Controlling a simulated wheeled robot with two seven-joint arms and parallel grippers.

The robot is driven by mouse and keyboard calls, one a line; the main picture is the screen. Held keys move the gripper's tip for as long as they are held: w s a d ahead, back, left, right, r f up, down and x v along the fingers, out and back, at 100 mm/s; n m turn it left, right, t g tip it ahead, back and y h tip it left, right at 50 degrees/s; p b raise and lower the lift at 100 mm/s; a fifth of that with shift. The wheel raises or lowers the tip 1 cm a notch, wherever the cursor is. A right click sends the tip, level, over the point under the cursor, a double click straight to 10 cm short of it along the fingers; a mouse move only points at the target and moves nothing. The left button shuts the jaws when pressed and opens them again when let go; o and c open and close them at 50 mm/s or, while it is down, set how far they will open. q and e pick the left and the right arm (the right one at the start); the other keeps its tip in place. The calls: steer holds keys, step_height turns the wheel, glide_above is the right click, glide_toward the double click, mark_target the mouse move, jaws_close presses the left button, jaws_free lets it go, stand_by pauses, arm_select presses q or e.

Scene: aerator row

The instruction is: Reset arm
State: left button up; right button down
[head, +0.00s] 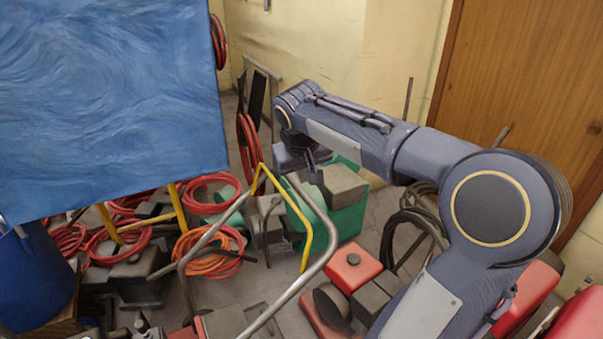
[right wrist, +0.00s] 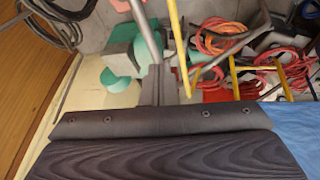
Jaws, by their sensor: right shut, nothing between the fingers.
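My right arm reaches in from the right of the head view, bent at the elbow, with its forearm running left across the middle. My right gripper (head: 304,170) hangs below the wrist, small and partly hard to make out against the clutter behind it. In the right wrist view the dark gripper body fills the lower part, and the fingers (right wrist: 158,88) are together with nothing held between them. My left arm and left gripper are not in view.
A large blue swirl-patterned panel (head: 105,95) fills the upper left. A machine with yellow and grey tube handles (head: 332,240) stands below my right forearm. Red hose coils (head: 208,194), a green box (head: 347,215) and red machines (head: 350,268) crowd the floor. A wooden door (head: 520,70) is at right.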

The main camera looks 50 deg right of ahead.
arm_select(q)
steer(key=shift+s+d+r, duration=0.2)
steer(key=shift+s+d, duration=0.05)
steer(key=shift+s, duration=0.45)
arm_select(e)
steer(key=s+a+f+n+t+y, duration=0.1)
steer(key=s+a+f+y, duration=0.2)
steer(key=s+a+f, duration=0.2)
steer(key=s+a+f+n+t+y, duration=0.1)
steer(key=s+a+f+y, duration=0.3)
steer(key=s+a, duration=0.7)
steer(key=a+f+n, duration=0.1)
steer(key=a+f, duration=0.1)
steer(key=a, duration=0.3)
steer(key=shift+s+a+n+y, duration=0.3)
steer(key=shift+s+a, duration=0.05)
steer(key=shift+a, duration=0.05)
steer(key=shift+r, duration=0.1)
steer(key=shift+a+t, duration=0.1)
steer(key=shift+t, duration=0.2)
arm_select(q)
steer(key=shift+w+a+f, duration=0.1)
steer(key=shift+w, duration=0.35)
arm_select(e)
steer(key=shift+a+r, duration=0.25)
steer(key=shift+a, duration=0.15)
